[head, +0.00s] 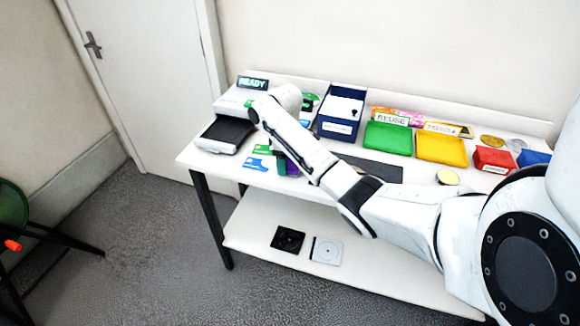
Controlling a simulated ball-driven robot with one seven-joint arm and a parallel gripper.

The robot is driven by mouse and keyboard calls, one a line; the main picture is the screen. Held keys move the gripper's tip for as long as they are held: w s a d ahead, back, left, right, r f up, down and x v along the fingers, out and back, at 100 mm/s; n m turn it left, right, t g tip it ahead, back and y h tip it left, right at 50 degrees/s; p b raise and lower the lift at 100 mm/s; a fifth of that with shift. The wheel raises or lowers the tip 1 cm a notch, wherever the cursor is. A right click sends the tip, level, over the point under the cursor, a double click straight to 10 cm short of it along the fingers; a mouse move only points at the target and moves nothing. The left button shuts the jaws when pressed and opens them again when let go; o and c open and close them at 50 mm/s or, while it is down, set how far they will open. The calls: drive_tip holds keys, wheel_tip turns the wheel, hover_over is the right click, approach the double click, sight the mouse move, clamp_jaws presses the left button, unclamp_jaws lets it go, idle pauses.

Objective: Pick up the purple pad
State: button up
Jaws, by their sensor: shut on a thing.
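The purple pad (292,170) shows as a small purple patch at the front left of the white table, just below my forearm. My gripper (284,162) points down there and is shut on the purple pad. The arm and the dark gripper hide much of the pad. I cannot tell whether the pad touches the table or is lifted off it.
Blue and white cards (256,164) lie left of my gripper, near a printer-like device (225,134). A dark blue box (339,128), a green tray (387,138), a yellow tray (441,148) and a red box (492,160) stand behind my arm. A lower shelf (380,265) holds two flat items.

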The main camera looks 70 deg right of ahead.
sight(290, 168)
drive_tip(key=shift+r, duration=0.6)
drive_tip(key=r, duration=0.2)
drive_tip(key=s+r+p, duration=0.1)
drive_tip(key=s+a+r+p, duration=0.1)
drive_tip(key=r, duration=0.1)
drive_tip(key=shift+s+a+r, duration=0.1)
drive_tip(key=shift+r, duration=0.2)
drive_tip(key=s+a+r+p, duration=0.5)
drive_tip(key=s+r+p, duration=0.1)
drive_tip(key=s, duration=0.4)
drive_tip(key=shift+a+p, duration=0.4)
drive_tip(key=shift+p, duration=0.2)
drive_tip(key=shift+r, duration=0.1)
